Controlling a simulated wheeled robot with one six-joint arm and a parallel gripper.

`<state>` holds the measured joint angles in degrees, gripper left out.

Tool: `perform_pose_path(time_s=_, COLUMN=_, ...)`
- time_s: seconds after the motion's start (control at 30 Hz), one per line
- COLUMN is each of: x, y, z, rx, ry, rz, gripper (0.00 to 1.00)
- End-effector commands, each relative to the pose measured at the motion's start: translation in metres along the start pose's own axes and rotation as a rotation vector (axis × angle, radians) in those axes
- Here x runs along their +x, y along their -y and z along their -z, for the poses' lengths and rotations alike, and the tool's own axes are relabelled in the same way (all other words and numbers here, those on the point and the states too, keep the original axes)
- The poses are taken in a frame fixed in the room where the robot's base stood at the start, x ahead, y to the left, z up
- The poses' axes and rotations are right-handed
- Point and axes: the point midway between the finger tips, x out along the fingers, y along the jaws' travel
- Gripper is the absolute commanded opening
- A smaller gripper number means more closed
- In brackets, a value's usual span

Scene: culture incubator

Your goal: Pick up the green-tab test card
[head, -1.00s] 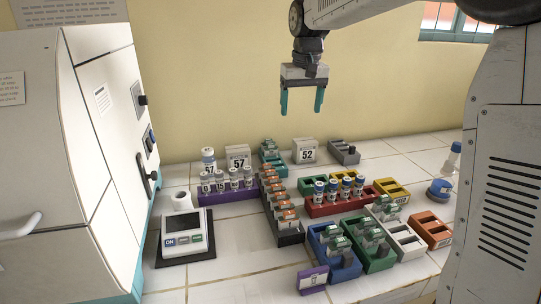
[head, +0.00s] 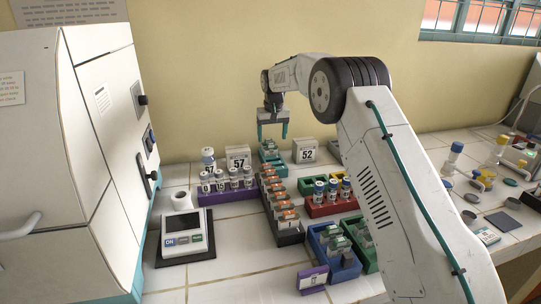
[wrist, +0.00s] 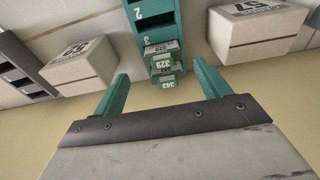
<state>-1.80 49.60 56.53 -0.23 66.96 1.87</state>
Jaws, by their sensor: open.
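Green-tab test cards (wrist: 163,65) stand one behind another in a teal numbered rack (wrist: 150,15) in the wrist view. Their green labels seem to read 329 and 343. In the head view the same cards (head: 271,146) show small at the back of the table in the teal rack (head: 272,168). My gripper (head: 272,137) is open and empty, pointing down just above these cards. In the wrist view its teal fingers (wrist: 161,74) lie on either side of the nearest card, apart from it. Whether the tips reach down to card height is unclear.
Block 57 (head: 238,157) and block 52 (head: 305,150) stand on either side of the teal rack. A dark rack of orange-tab cards (head: 288,238) and a purple vial rack (head: 228,194) are in front. A blue rack (head: 347,271) also holds green-tab cards.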

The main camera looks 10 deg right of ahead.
Motion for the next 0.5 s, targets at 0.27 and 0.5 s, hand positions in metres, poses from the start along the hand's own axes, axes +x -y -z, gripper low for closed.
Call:
perform_pose_path(time_s=0.27, x=0.038, y=0.004, z=-0.001, rx=-0.001, ry=0.002, rz=0.001, gripper=0.75)
perform_pose_path(time_s=0.5, x=0.048, y=0.004, z=-0.001, rx=-0.001, ry=-0.002, rz=0.001, gripper=0.75)
